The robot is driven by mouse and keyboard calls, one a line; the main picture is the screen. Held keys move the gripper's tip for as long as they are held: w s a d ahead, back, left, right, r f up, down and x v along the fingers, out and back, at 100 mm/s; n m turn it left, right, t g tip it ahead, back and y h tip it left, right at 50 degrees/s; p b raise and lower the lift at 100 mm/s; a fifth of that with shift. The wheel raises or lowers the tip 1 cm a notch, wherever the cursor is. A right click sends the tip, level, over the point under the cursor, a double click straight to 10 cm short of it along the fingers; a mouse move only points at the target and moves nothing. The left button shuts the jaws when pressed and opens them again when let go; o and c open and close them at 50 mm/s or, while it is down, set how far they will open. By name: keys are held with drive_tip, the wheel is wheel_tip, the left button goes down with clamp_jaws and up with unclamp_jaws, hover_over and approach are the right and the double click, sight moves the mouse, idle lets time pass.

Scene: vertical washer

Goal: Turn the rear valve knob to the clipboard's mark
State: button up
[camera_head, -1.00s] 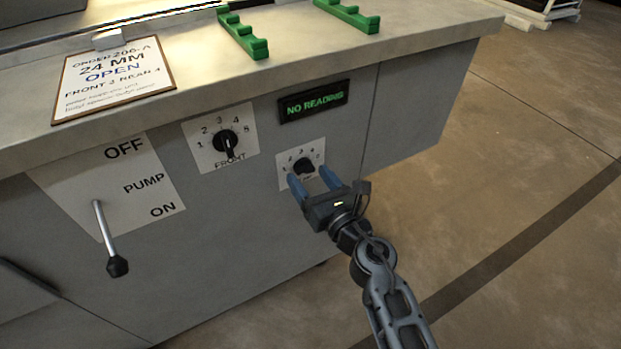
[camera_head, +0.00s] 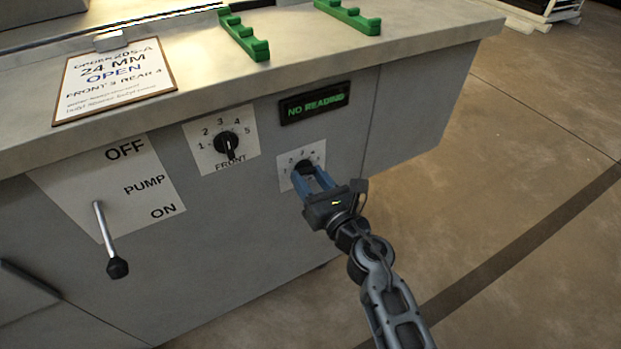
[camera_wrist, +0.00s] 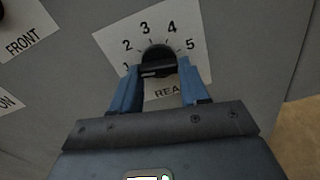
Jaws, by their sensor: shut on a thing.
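The rear valve knob (camera_head: 303,164) is a black dial on a white plate numbered 1 to 5. In the wrist view the knob (camera_wrist: 157,60) sits between the two blue fingers of my gripper (camera_wrist: 158,68), which is shut on its sides. A light line shows low on the knob, left of centre; its exact pointing is hard to tell. In the head view my gripper (camera_head: 311,175) reaches the knob from the lower right and hides part of the plate. The clipboard (camera_head: 115,80) on the counter reads 24 MM, OPEN, FRONT and REAR; its small digits are blurred.
The front knob (camera_head: 227,142), on its own plate, lies left of the rear one. A pump lever (camera_head: 107,240) hangs further left, towards ON. A display (camera_head: 314,102) above the rear knob says NO READING. Green racks (camera_head: 243,36) stand on the counter.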

drive_tip(key=shift+m, duration=0.3)
drive_tip(key=m+p, duration=0.1)
drive_tip(key=m, duration=0.2)
drive_tip(key=m+p, duration=0.2)
drive_tip(key=m, duration=0.2)
drive_tip(key=m+p, duration=0.2)
drive_tip(key=m, duration=0.2)
drive_tip(key=shift+s+a+r, duration=0.15)
drive_tip(key=shift+r, duration=0.15)
drive_tip(key=m+p, duration=0.2)
drive_tip(key=m, duration=0.4)
drive_tip(key=shift+r+p, duration=0.1)
drive_tip(key=shift+p, duration=0.25)
drive_tip(key=m+p, duration=0.1)
drive_tip(key=m, duration=0.3)
drive_tip(key=shift+p, duration=0.35)
drive_tip(key=shift+m+p, duration=0.3)
drive_tip(key=shift+m, duration=0.7)
